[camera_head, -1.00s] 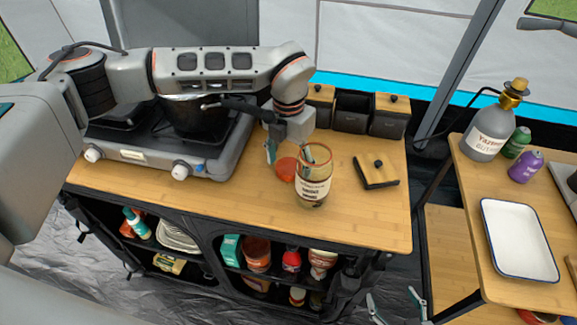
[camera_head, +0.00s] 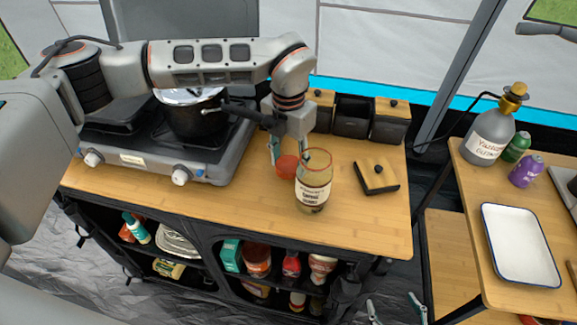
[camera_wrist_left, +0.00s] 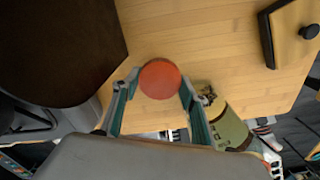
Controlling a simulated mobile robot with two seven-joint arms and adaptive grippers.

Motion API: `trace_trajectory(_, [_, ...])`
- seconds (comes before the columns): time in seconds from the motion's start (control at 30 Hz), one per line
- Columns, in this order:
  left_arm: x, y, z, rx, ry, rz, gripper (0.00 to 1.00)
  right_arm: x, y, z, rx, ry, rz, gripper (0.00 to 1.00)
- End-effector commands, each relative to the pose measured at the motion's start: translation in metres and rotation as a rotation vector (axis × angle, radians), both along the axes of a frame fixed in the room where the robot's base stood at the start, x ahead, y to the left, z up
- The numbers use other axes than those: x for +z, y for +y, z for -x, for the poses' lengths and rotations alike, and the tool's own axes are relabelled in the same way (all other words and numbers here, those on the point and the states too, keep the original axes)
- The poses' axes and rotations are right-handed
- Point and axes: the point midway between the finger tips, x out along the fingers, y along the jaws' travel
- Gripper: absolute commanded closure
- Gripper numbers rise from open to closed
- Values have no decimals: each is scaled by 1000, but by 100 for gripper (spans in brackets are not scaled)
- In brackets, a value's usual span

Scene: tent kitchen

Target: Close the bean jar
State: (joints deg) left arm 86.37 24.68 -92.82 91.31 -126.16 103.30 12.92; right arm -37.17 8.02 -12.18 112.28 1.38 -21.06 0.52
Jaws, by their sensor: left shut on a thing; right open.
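The bean jar appears to be the open-topped, labelled glass jar (camera_head: 313,186) standing upright on the wooden counter; its label is too small to read. In the left wrist view, the jar (camera_wrist_left: 229,129) is right of my fingers. My left gripper (camera_head: 289,157) is shut on a round red lid (camera_head: 287,167), just left of the jar and apart from its rim. The lid (camera_wrist_left: 160,79) sits between both fingertips in the wrist view. I cannot tell how high it is above the counter. My right gripper (camera_head: 396,308) is open and empty at the bottom, beyond the counter's front.
A stove (camera_head: 155,160) with a pot (camera_head: 196,122) stands left. A square wooden lid with a black knob (camera_head: 377,176) lies right of the jar. Dark canisters, one open (camera_head: 352,118), line the back. The front of the counter is clear. A side table holds a white tray (camera_head: 521,245).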

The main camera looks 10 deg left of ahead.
Motion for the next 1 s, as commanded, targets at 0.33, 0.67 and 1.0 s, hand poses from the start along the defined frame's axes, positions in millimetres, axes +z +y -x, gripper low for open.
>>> trace_trajectory(0.33, [68, 0, -1, 1, -5, 0, 66, -2, 0, 0, 0, 1, 0, 32])
trace_trajectory(0.67, [137, 0, -1, 2, -5, 0, 66, -2, 0, 0, 0, -1, 0, 32])
trace_trajectory(1.0, [173, 0, 0, 0, -1, 0, 66, -1, 0, -1, 0, -3, -1, 32])
